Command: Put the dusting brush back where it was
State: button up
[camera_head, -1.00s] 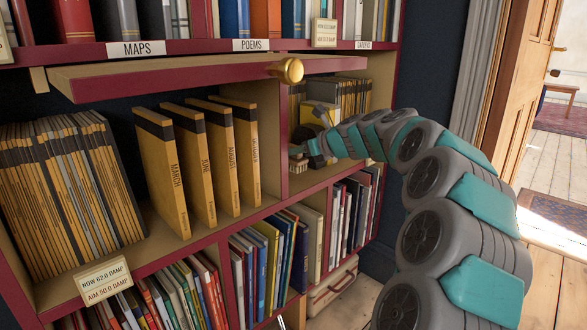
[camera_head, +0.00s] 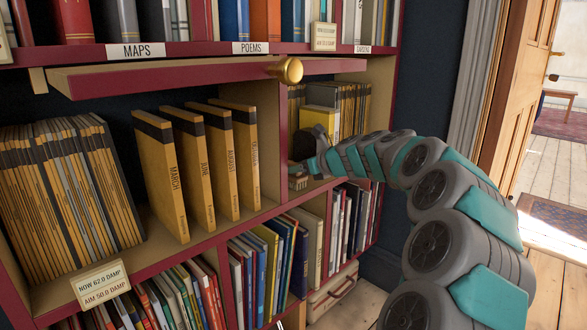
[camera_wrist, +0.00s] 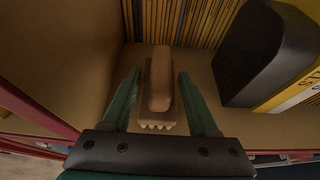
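The dusting brush, with a tan wooden handle (camera_wrist: 161,75) and pale bristles (camera_wrist: 157,125), is between my gripper's two teal fingers in the wrist view. My gripper (camera_wrist: 160,82) is open, with a narrow gap on each side of the handle. In the head view, my gripper (camera_head: 311,165) reaches into the right-hand compartment of the middle shelf. The small brown brush (camera_head: 298,182) shows at that compartment's front left, just below the fingers. Whether it fully rests on the board is hard to tell.
A dark rounded block (camera_wrist: 262,50) with yellow books stands close right of my gripper. Thin yellow spines (camera_wrist: 185,22) line the compartment's back. The divider (camera_head: 283,150) is close on the left. A board with a brass knob (camera_head: 291,70) juts out above.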

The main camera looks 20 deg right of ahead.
jog(key=p+v, duration=0.2)
jog(key=v, duration=1)
jog(key=shift+r, duration=0.1)
jog(key=shift+c, duration=0.2)
dwell(0.9)
